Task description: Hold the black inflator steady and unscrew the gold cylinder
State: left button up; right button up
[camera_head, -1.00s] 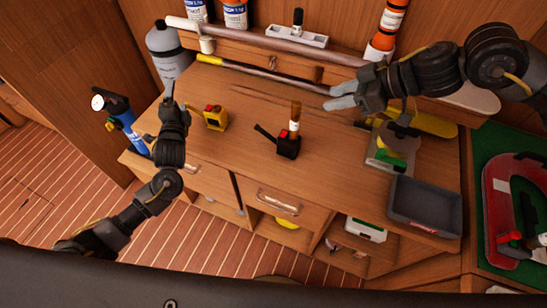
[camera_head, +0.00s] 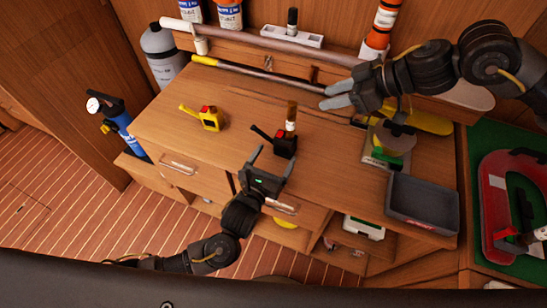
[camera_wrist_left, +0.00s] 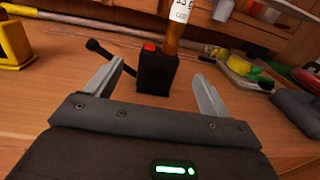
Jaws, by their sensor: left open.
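The black inflator (camera_head: 285,146) stands on the wooden worktop, with a red part on top and a black lever out to its left. The gold cylinder (camera_head: 291,113), with a white label, rises upright from it. My left gripper (camera_head: 273,157) is open and empty in front of the inflator. In the left wrist view the inflator (camera_wrist_left: 157,75) stands beyond and between the spread fingers, not gripped. The cylinder (camera_wrist_left: 175,30) runs out of that view's top edge. My right gripper (camera_head: 324,98) is empty, fingers apart, above the worktop to the right of the cylinder.
A yellow tool (camera_head: 208,119) with a red part stands left of the inflator. A grey tray (camera_head: 421,224) sits at the worktop's right front. A long pole (camera_head: 248,69) lies along the back. The wood around the inflator is clear.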

aim_at(289, 132)
pick_arm(q)
jog(key=x, duration=1)
jog(key=shift+w+d, duration=0.15)
jog(key=shift+w, duration=0.2)
jog(key=c, duration=1.2)
jog(key=shift+o, duration=0.2)
